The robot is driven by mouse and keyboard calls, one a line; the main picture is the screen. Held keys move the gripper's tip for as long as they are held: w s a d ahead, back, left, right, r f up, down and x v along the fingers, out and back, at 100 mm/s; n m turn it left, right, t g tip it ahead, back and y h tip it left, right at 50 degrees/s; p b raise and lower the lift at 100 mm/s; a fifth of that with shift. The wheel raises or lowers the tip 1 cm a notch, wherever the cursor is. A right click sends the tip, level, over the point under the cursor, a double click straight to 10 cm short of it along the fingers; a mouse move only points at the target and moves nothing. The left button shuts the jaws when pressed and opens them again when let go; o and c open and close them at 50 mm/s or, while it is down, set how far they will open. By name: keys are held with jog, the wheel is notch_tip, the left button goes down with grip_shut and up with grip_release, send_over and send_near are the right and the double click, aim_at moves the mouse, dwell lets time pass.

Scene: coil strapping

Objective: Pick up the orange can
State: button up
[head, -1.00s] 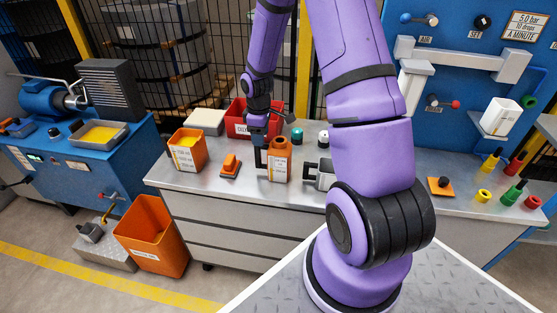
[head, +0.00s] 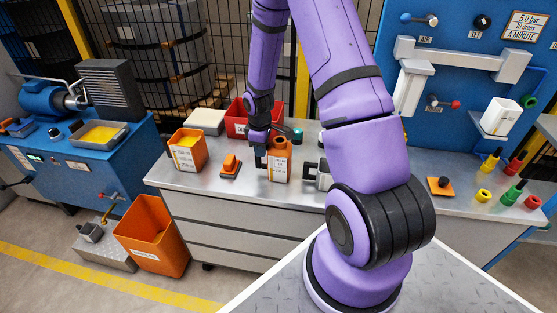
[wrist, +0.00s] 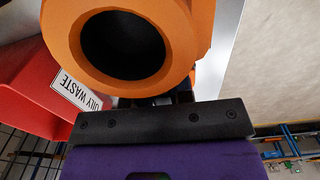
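The orange can (head: 280,165) stands upright on the metal bench with a white label on its front. A black bracket-shaped handle (head: 258,159) shows at its left side. My gripper (head: 264,147) is at the can's upper left, close to the handle. In the wrist view the can (wrist: 187,45) fills the top, its round dark mouth facing the camera. My gripper's black body lies just below it, and the fingers (wrist: 157,99) are mostly hidden under the can's rim. I cannot tell whether they are open or touch the handle.
A red bin (head: 237,119) labelled for oily waste stands behind the can. A teal-topped item (head: 297,136) is behind.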

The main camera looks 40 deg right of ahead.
grip_shut()
jog(key=shift+r, duration=0.1)
notch_tip(320, 180, up, 10)
jog(key=shift+f, duration=0.1)
jog(key=shift+o, duration=1.1)
grip_release()
grip_shut()
